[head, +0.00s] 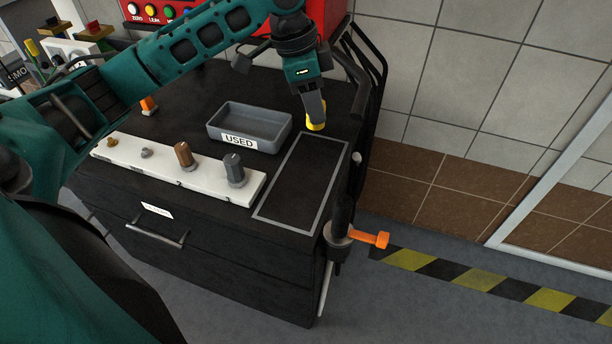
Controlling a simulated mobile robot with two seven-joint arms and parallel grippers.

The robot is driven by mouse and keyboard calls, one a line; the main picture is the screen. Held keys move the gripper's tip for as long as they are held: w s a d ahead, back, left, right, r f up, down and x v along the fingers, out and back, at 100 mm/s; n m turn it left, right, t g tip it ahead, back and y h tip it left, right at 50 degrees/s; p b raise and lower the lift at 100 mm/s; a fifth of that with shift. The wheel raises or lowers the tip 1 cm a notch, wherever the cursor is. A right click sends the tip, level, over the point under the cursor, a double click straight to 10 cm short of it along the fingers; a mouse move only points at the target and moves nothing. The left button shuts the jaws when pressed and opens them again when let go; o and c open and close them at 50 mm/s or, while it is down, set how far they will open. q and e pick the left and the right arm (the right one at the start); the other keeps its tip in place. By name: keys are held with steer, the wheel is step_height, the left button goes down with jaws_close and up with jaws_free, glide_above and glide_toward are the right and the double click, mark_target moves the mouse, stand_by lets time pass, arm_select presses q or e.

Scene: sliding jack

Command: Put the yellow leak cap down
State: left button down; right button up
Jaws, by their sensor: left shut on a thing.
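The yellow leak cap (316,121) is held at the tips of my left gripper (315,112), which points down and is shut on it. The cap is over or at the far end of the grey-outlined rectangle (262,217) on the black cabinet top. I cannot tell whether it touches the surface. The fingers hide its upper part. My right gripper is not in view.
A grey tray labelled USED (213,130) sits left of the outline. A white rack (213,188) with several brass, brown and grey fittings lies in front of it. An orange-handled part (372,238) sticks out at the cabinet's right side. The outlined area is otherwise clear.

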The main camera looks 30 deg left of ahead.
arm_select(q)
steer(key=w+a+r+m+g, duration=0.1)
steer(key=w+a+r+m, duration=0.1)
steer(key=a+m, duration=0.15)
steer(key=m+b, duration=0.1)
steer(key=b, duration=0.1)
glide_above(309, 177)
steer(key=a, duration=0.1)
steer(key=a+x, duration=0.1)
steer(key=x, duration=0.5)
steer(key=s+a+x, duration=0.1)
steer(key=x, duration=0.5)
steer(key=a+f+x, duration=0.1)
steer(key=a+x, duration=0.1)
steer(key=x, duration=0.5)
steer(key=shift+s+f, duration=0.15)
steer(key=shift+s, duration=0.15)
steer(key=shift+f, duration=0.1)
steer(key=c, duration=0.8)
jaws_free()
steer(key=v, duration=1.2)
steer(key=shift+a+p, duration=0.3)
steer(key=shift+p, duration=0.1)
